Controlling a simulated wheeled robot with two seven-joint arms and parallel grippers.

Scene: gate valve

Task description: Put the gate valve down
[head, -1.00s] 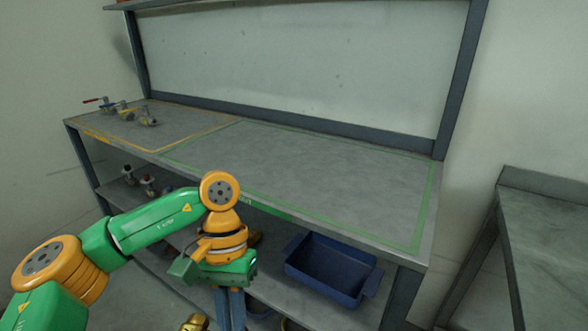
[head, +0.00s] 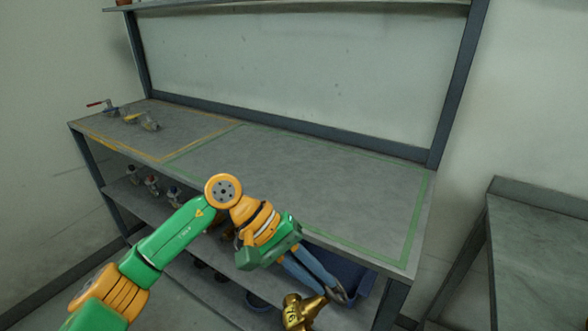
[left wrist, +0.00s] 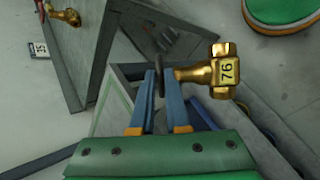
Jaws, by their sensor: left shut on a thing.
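The gate valve (head: 303,312) is brass with a yellow label. In the left wrist view the gate valve (left wrist: 218,72) shows the label "76" and a dark handwheel (left wrist: 161,52) seen edge-on. My left gripper (head: 338,292) is shut on the valve at its handwheel, and its blue fingers (left wrist: 160,85) point away in the wrist view. The valve hangs in front of the bench, below the level of its top. My right gripper is in neither view.
The bench top (head: 300,175) has a bare green-outlined area and a yellow-outlined area at left with several valves (head: 148,122). Below, a shelf (head: 120,192) holds small valves and a blue bin (head: 352,276), partly behind my gripper. Another table (head: 540,240) stands at right.

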